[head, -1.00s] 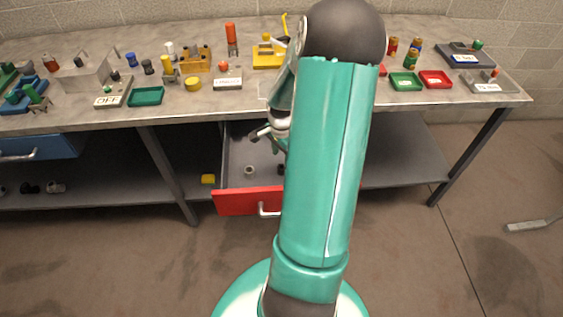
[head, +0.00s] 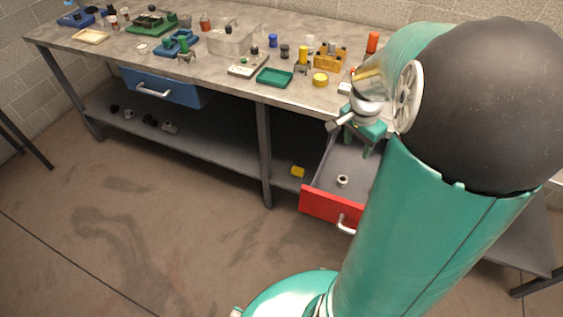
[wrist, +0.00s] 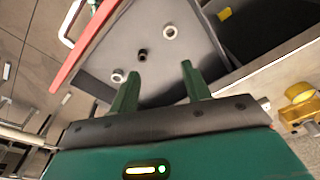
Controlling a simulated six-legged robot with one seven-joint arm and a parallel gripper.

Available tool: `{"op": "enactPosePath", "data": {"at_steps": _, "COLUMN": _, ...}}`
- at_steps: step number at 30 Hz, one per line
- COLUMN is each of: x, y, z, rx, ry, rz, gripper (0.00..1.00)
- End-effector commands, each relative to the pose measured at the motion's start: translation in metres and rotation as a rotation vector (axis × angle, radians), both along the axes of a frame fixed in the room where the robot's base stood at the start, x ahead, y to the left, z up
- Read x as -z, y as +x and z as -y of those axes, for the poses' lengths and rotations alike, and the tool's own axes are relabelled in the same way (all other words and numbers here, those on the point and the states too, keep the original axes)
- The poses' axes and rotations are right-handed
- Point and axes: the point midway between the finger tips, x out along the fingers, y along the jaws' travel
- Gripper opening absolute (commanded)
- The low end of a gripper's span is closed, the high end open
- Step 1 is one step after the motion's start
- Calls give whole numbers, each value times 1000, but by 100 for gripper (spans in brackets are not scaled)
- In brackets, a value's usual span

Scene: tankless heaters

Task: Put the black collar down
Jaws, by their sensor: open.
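The black collar (wrist: 143,55) lies on the floor of the open red-fronted drawer (wrist: 95,35), between two pale rings, in the wrist view. My gripper (wrist: 160,72) is open, with nothing between its two green fingers. The collar appears beyond the fingertips and apart from them. In the head view my gripper (head: 358,145) hangs over the back part of the drawer (head: 330,207). The black collar cannot be made out there, and my arm covers the right side of the drawer.
One pale ring (wrist: 118,75) lies near the left finger and another pale ring (wrist: 169,32) farther off. The workbench top (head: 215,62) above the drawer is crowded with parts and trays. A blue drawer (head: 165,90) is at left. The floor in front is clear.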

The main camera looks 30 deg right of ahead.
Motion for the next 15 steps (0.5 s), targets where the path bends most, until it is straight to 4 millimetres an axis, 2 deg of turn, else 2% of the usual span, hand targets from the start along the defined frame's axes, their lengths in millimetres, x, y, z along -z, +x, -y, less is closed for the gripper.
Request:
{"op": "enactPosePath", "data": {"at_steps": 1, "x": -18, "y": 5, "z": -25, "rx": -101, "ry": -30, "rz": 15, "gripper": 48}}
{"op": "enactPosePath", "data": {"at_steps": 3, "x": -39, "y": 6, "z": -55, "rx": -239, "ry": -64, "rz": 31, "gripper": 48}}
{"op": "enactPosePath", "data": {"at_steps": 8, "x": -78, "y": -1, "z": -124, "rx": -551, "ry": -133, "rz": 82, "gripper": 48}}
{"op": "enactPosePath", "data": {"at_steps": 15, "x": -118, "y": -38, "z": -213, "rx": -1013, "ry": -218, "rz": 190, "gripper": 48}}
